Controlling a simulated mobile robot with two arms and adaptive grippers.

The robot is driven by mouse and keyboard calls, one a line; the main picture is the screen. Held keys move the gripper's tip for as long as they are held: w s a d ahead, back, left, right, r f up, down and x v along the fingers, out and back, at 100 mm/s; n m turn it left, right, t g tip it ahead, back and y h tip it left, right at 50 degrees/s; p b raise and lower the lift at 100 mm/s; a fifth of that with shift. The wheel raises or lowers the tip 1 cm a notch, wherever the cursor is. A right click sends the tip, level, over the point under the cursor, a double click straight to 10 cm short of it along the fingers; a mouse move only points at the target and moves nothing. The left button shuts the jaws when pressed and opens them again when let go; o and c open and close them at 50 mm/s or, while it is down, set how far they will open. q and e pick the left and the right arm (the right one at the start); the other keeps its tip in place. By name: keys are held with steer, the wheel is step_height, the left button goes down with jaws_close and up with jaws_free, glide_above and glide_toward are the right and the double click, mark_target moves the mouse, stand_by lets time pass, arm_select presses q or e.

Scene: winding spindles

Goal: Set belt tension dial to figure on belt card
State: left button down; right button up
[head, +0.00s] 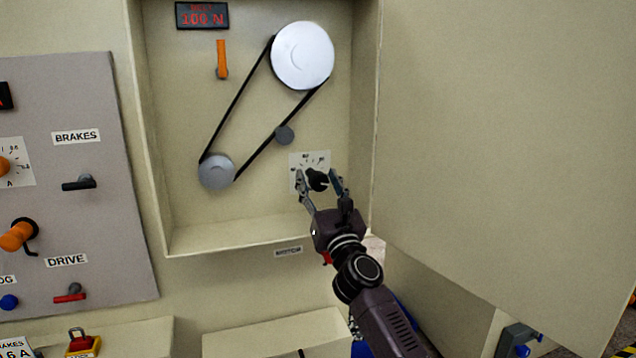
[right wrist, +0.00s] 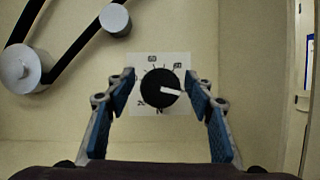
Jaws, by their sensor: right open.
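The belt tension dial (head: 317,180) is a black knob on a white scale plate inside the open cabinet. In the right wrist view the dial (right wrist: 160,90) has a white pointer aimed right and slightly down. The scale figures are too small to read surely. My right gripper (head: 320,180) is open, with one finger on each side of the dial; in the right wrist view its blue pads (right wrist: 160,88) stand apart from the knob. The red display (head: 202,15) reads 100 N. No belt card can be made out. My left gripper is not in view.
A black belt runs around a large pulley (head: 302,55) and a small pulley (head: 216,171), with a grey idler (head: 285,135) beside it. An orange lever (head: 221,59) hangs under the display. The open cabinet door (head: 500,150) fills the right side. A grey control panel (head: 75,220) stands left.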

steer(key=shift+w, duration=0.1)
steer(key=shift+c, duration=0.6)
steer(key=c, duration=1.1)
